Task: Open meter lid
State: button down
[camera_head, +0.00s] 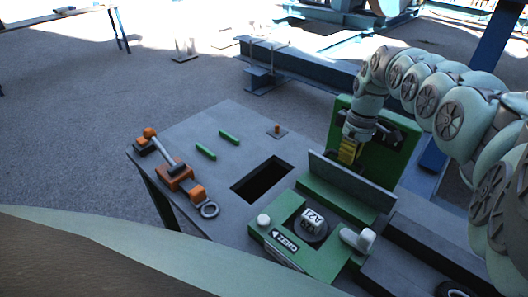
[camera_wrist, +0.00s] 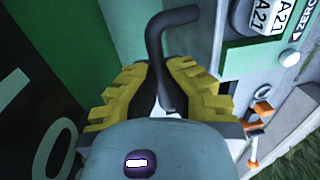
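The green meter (camera_head: 325,235) sits on the grey table, with its round A21 dial (camera_head: 312,222) uncovered and a ZERO label in front. The dial also shows at the top right in the wrist view (camera_wrist: 265,18). A dark grey flat panel (camera_head: 345,185) stands upright along the meter's back edge; I cannot tell for sure that it is the lid. My gripper (camera_head: 348,150) is behind this panel, before a green board. In the wrist view its yellow fingers (camera_wrist: 160,72) close in on both sides of a black bent bar (camera_wrist: 155,35). The bar's lower part is hidden.
The green board (camera_head: 385,160) stands upright behind the meter. An orange and grey lever assembly (camera_head: 178,175) lies along the table's left side. A dark rectangular opening (camera_head: 263,180) and two green bars (camera_head: 205,152) are in the tabletop. Blue beams (camera_head: 300,75) lie behind the table.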

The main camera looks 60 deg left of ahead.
jog(key=shift+s+f, duration=0.1)
jog(key=c, duration=1.4)
grip_release()
jog(key=shift+s+d, duration=0.1)
jog(key=o, duration=0.4)
notch_tip(320, 180, up, 9)
jog(key=shift+f, duration=0.1)
jog(key=shift+r, duration=0.6)
jog(key=shift+r, duration=0.1)
